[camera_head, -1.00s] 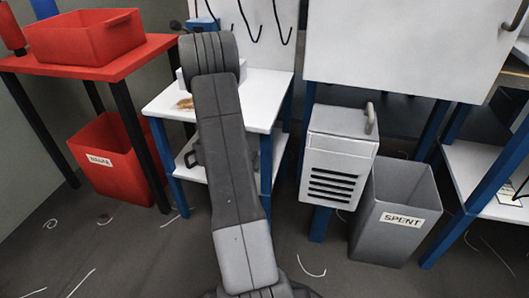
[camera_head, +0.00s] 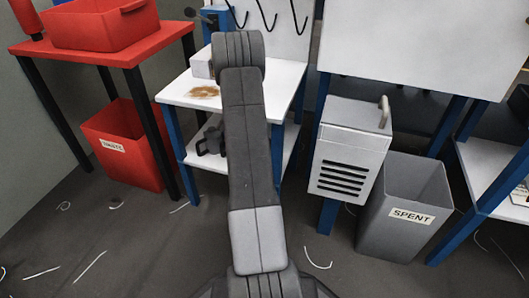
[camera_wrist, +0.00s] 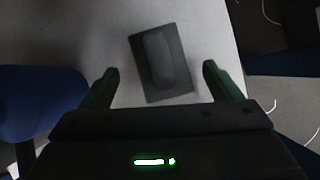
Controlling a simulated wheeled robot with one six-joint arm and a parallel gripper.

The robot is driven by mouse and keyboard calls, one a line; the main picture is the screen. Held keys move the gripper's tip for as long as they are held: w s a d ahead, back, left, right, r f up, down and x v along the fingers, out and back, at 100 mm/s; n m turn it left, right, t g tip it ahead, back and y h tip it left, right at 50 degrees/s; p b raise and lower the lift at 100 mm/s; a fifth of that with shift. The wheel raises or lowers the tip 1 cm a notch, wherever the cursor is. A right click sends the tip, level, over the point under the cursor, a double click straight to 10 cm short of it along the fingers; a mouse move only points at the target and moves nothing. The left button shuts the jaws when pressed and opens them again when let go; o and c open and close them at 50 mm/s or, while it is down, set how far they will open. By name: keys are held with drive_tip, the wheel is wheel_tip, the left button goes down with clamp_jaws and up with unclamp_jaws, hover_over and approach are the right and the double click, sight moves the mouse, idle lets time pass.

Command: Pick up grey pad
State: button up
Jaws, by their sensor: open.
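The grey pad (camera_wrist: 160,62) is a dark rectangle with a rounded raised middle. It lies slightly turned on a pale flat surface (camera_wrist: 215,35) in the wrist view. My gripper (camera_wrist: 160,68) is open, with its two dark green fingers apart. The pad shows between and beyond the fingertips, and nothing is held. The height of the fingers above the pad cannot be told. In the head view my arm covers part of the white table (camera_head: 285,82), and neither pad nor gripper can be made out there.
A brown stain (camera_head: 204,91) marks the white table. A red table (camera_head: 100,55) bears a red bin (camera_head: 98,25), with another red bin (camera_head: 122,140) below. A grey vented box (camera_head: 348,150) and a grey SPENT bin (camera_head: 403,212) stand right. Floor shows in front.

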drive_tip(key=shift+w+d+f+b, duration=0.2)
drive_tip(key=shift+w+d+f, duration=0.1)
drive_tip(key=shift+w, duration=0.2)
drive_tip(key=shift+w+d+f+b, duration=0.15)
drive_tip(key=shift+w+d+f, duration=0.1)
drive_tip(key=shift+w, duration=0.2)
drive_tip(key=c, duration=1.1)
drive_tip(key=shift+r+p, duration=0.3)
drive_tip(key=shift+r, duration=0.1)
drive_tip(key=shift+a+f, duration=0.1)
